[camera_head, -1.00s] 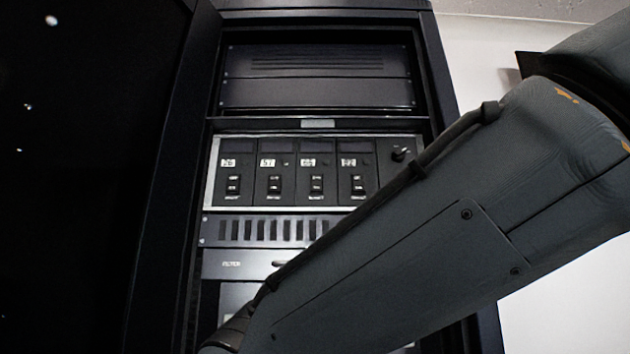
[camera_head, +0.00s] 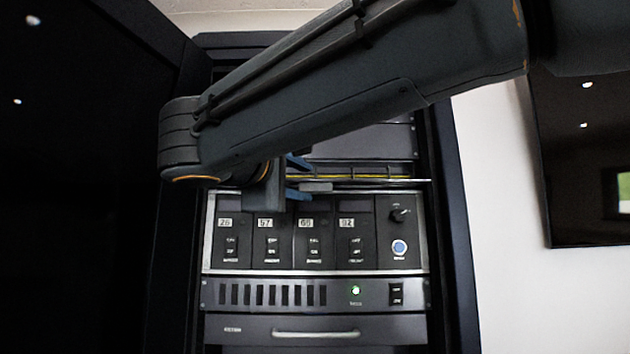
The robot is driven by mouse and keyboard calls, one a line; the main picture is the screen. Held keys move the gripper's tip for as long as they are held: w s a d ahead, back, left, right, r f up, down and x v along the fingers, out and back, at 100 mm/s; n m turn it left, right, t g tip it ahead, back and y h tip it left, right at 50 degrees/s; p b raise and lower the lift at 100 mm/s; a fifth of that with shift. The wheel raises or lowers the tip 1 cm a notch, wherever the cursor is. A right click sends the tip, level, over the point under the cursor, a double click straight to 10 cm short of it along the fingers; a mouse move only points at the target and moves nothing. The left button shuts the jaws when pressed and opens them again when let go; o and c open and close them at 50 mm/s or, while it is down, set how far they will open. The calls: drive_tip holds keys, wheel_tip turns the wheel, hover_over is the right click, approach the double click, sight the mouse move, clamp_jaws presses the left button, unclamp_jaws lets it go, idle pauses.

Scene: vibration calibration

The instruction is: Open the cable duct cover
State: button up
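The cable duct cover (camera_head: 385,181) is a thin dark strip with a pale front edge, running across the rack above the row of switch modules. It stands folded outward and looks nearly edge-on. A yellow cable (camera_head: 350,177) shows in the duct behind it. The cover's light grey handle tab (camera_head: 317,187) is at its middle. My gripper (camera_head: 306,179) comes in from the left with two bluish fingers spread apart, one above the tab and one just below it. I cannot tell whether the lower finger touches the tab. My arm hides the left part of the duct.
Below are the switch modules (camera_head: 262,243) with a knob and a round blue-white button (camera_head: 399,247). A vent panel with a green light (camera_head: 355,290) and a drawer with a bar handle (camera_head: 315,333) sit lower. A dark door stands at left; a wall screen (camera_head: 585,165) hangs right.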

sight(315, 188)
drive_tip(key=p+x, duration=0.1)
drive_tip(key=x, duration=0.6)
drive_tip(key=shift+w+d+p, duration=0.1)
drive_tip(key=shift+w+p, duration=0.15)
drive_tip(key=shift+p, duration=0.1)
drive_tip(key=shift+c, duration=0.5)
drive_tip(key=shift+f, duration=0.15)
clamp_jaws()
